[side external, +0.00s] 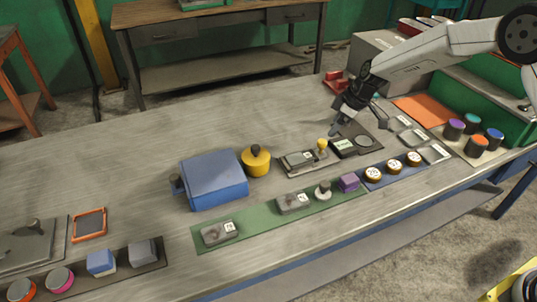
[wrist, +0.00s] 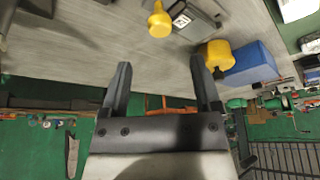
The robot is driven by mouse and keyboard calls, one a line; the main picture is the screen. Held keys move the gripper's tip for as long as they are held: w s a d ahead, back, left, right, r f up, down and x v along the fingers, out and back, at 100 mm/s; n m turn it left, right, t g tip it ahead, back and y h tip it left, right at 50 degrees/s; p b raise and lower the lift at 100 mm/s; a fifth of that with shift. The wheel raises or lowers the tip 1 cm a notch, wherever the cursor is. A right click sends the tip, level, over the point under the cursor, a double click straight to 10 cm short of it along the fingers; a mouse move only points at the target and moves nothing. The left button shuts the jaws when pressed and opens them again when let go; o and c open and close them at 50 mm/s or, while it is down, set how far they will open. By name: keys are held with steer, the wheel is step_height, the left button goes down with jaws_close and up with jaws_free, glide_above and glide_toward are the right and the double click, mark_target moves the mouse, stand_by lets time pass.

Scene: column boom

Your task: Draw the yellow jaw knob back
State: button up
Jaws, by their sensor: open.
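The yellow jaw knob (side external: 322,145) stands upright at the right end of a small grey device with a white label (side external: 299,159), on the bench. In the wrist view the knob (wrist: 159,22) is near the top edge, beyond my fingertips and roughly in line with the gap between them. My gripper (side external: 360,124) is open and empty, above the bench to the right of the knob and apart from it. Both fingers show in the wrist view (wrist: 160,68), with nothing between them.
A yellow lidded pot (side external: 256,161) and a blue box (side external: 214,179) stand left of the device. A dark block with a white label (side external: 344,147) sits close right of the knob. Labelled pieces stand on a green strip (side external: 260,225) in front. Bare bench (side external: 235,130) lies behind.

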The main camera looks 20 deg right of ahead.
mark_target(323, 141)
steer(key=shift+x, duration=3.6)
jaws_close()
